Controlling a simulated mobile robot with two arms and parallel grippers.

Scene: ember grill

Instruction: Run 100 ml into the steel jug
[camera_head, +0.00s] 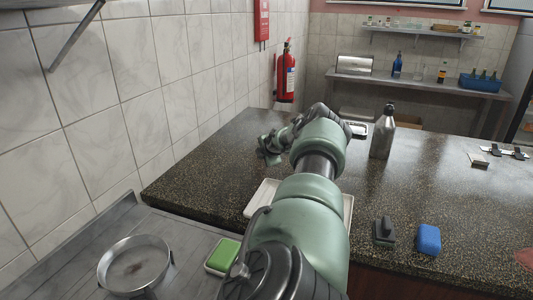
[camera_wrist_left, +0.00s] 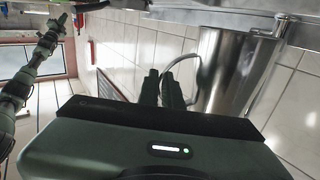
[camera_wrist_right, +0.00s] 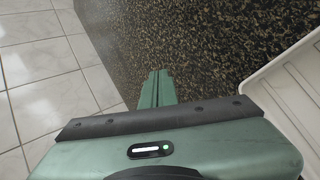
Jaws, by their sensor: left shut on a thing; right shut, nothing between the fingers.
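In the left wrist view a large shiny steel vessel (camera_wrist_left: 228,70), which looks like the steel jug, stands right of my left gripper (camera_wrist_left: 168,85). The gripper is shut on the jug's thin curved handle (camera_wrist_left: 190,62), partly hidden behind the fingers. The jug's inside is not visible, so I cannot tell if it holds liquid. The left gripper and jug are outside the head view. My right gripper (camera_wrist_right: 157,88) is shut and empty above the speckled counter. In the head view it (camera_head: 268,156) shows near the counter's wall side.
A metal bar (camera_head: 75,34) shows at upper left. A white tray (camera_head: 260,196) lies partly under my right arm; it also shows in the right wrist view (camera_wrist_right: 285,88). A steel bottle (camera_head: 383,135), blue block (camera_head: 429,239), green sponge (camera_head: 222,255) and round pan (camera_head: 165,262) stand around.

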